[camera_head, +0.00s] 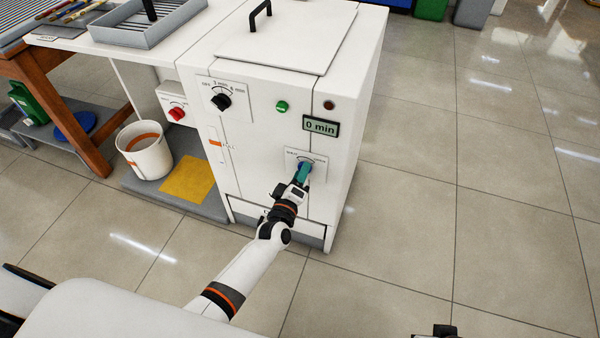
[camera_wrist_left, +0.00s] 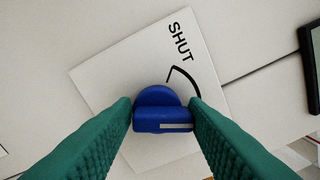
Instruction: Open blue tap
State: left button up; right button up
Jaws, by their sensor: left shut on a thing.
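The blue tap (camera_wrist_left: 160,112) is a round knob with a raised grip bar on a white plate (camera_wrist_left: 105,82) marked SHUT, with a black arc beside it. A pale line on the bar lies toward the right in the left wrist view. The plate also shows low on the front of the white cabinet in the head view (camera_head: 318,159), where the tap is mostly hidden. My left gripper (camera_head: 303,171) reaches the tap; its green fingers (camera_wrist_left: 162,113) are shut on the bar from both sides. A dark piece at the head view's bottom edge may be my right gripper.
The white cabinet (camera_head: 345,100) has a black dial (camera_head: 221,101), a green button (camera_head: 282,106), a dark red lamp (camera_head: 329,105) and a display reading 0 min (camera_head: 321,126). A red knob (camera_head: 177,114) and white bucket (camera_head: 151,158) stand left. Floor at right is clear.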

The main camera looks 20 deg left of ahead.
pick_arm(q)
jog(key=shift+w+r+m, duration=0.1)
jog(key=shift+r+m, duration=0.2)
jog(key=shift+m, duration=0.1)
pick_arm(e)
jog(key=shift+w+f, duration=0.1)
jog(key=shift+f, duration=0.5)
pick_arm(q)
jog(key=o, duration=0.9)
jog(key=shift+d, duration=0.1)
jog(key=shift+f, duration=0.1)
jog(key=s+p, duration=0.2)
jog(key=s, duration=1)
jog(key=shift+a, duration=0.2)
pick_arm(e)
notch_tip(320, 180, down, 8)
jog(key=shift+r, duration=0.15)
jog(key=shift+a, duration=0.1)
